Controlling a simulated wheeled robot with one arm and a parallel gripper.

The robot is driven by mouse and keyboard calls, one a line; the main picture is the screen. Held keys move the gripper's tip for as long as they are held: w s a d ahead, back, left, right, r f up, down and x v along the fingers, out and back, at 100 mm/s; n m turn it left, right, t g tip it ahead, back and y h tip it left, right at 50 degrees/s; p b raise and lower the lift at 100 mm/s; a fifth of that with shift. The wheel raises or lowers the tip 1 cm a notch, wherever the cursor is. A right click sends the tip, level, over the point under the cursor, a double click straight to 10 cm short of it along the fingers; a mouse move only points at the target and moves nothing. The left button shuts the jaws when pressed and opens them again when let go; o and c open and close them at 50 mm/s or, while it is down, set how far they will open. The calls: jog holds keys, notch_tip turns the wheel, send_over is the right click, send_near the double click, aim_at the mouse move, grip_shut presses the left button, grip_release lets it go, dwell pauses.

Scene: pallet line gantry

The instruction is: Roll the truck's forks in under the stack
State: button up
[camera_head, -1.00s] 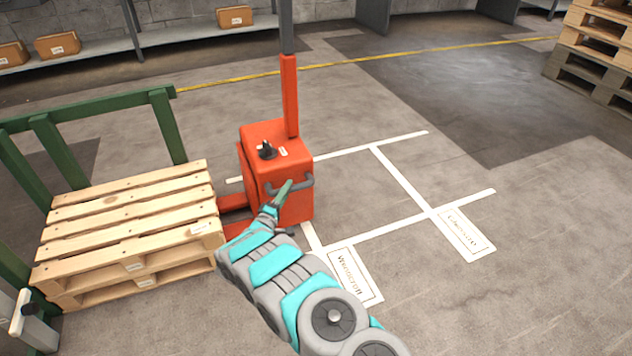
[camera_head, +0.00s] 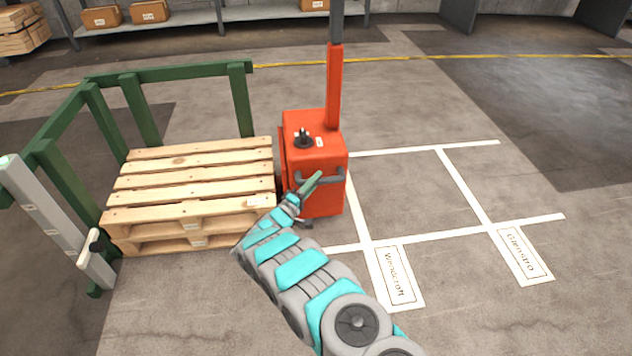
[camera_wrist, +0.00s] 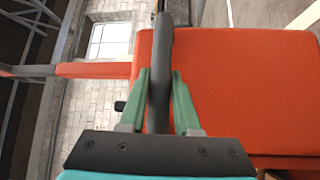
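The orange truck (camera_head: 315,160) stands upright against the right end of the stack (camera_head: 190,180), a low pile of light wooden pallets. Hardly any gap shows between truck body and stack. The truck's forks are out of sight; the stack and my arm cover the place where they run. My gripper (camera_head: 312,184) is at the grey handle bar (camera_head: 338,178) on the truck's near face. In the wrist view, the green fingers (camera_wrist: 160,95) close on both sides of the dark handle bar (camera_wrist: 160,45), with the orange body right behind.
A green frame (camera_head: 170,72) encloses the stack at the back and left. A grey post with a black knob (camera_head: 97,243) stands at its near left corner. White floor bays labelled "Windcroft" (camera_head: 395,277) and another name (camera_head: 522,252) lie clear to the right.

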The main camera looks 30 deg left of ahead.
jog(key=o, duration=0.4)
jog(key=v, duration=0.7)
jog(key=shift+s, duration=0.4)
